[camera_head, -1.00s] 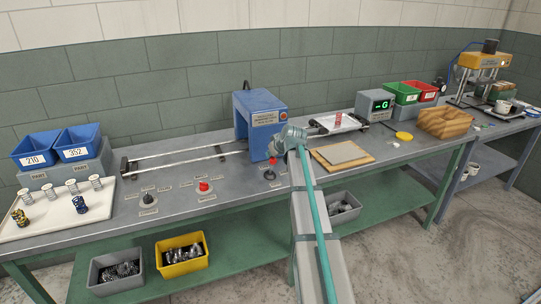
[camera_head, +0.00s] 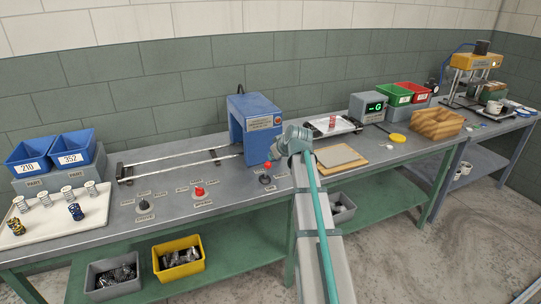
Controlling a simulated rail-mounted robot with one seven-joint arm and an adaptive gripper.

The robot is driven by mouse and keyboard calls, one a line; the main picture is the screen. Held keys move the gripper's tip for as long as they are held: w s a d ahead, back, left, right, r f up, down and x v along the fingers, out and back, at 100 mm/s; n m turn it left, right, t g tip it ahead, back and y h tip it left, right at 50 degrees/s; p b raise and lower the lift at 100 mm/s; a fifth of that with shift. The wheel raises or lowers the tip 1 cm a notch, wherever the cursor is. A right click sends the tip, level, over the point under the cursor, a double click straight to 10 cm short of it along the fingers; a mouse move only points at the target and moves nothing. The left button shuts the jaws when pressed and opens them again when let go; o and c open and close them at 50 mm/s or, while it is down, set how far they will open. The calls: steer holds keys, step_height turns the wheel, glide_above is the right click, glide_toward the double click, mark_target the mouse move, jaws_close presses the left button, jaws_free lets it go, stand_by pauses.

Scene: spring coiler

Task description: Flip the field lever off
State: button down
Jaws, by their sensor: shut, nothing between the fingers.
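A small lever with a red ball top (camera_head: 267,166) stands on a dark round base on the bench, in front of the blue machine housing (camera_head: 256,127). It looks nearly upright. Labels surround it but are too small to read, so I cannot confirm it is the field lever. My gripper (camera_head: 277,152) is at the far end of my arm, just right of and above the red ball in the picture. It looks shut and empty, its fingertips small and partly hidden. I cannot tell whether it touches the lever or housing.
A black knob (camera_head: 143,206) and a red knob (camera_head: 199,192) sit further left on the bench. Rails (camera_head: 180,158) run behind them. The bench surface between the knobs is clear.

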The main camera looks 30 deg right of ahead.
steer(key=shift+p+v, duration=0.3)
steer(key=shift+v, duration=1.1)
steer(key=s+a+f+m+g, duration=0.1)
steer(key=s+a+f+g, duration=0.2)
steer(key=s+a+f, duration=0.7)
steer(key=s+f+m+g, duration=0.25)
steer(key=s+f, duration=0.25)
steer(key=f, duration=1.1)
steer(key=s+a+f+m+g, duration=0.1)
steer(key=s+a+f+g, duration=0.2)
steer(key=s+a+f, duration=0.7)
steer(key=s+a+f+n+g, duration=0.1)
steer(key=s+a+f+g, duration=0.1)
steer(key=s+f, duration=0.4)
steer(key=s+a+f+g, duration=0.2)
steer(key=s+f, duration=0.4)
steer(key=s, duration=0.8)
steer(key=s+a+f+n+g, duration=0.1)
steer(key=s+f+g, duration=0.2)
steer(key=s+f, duration=0.3)
steer(key=s, duration=0.4)
steer(key=shift+s+a+f+n, duration=0.35)
steer(key=shift+s+a+f, duration=0.05)
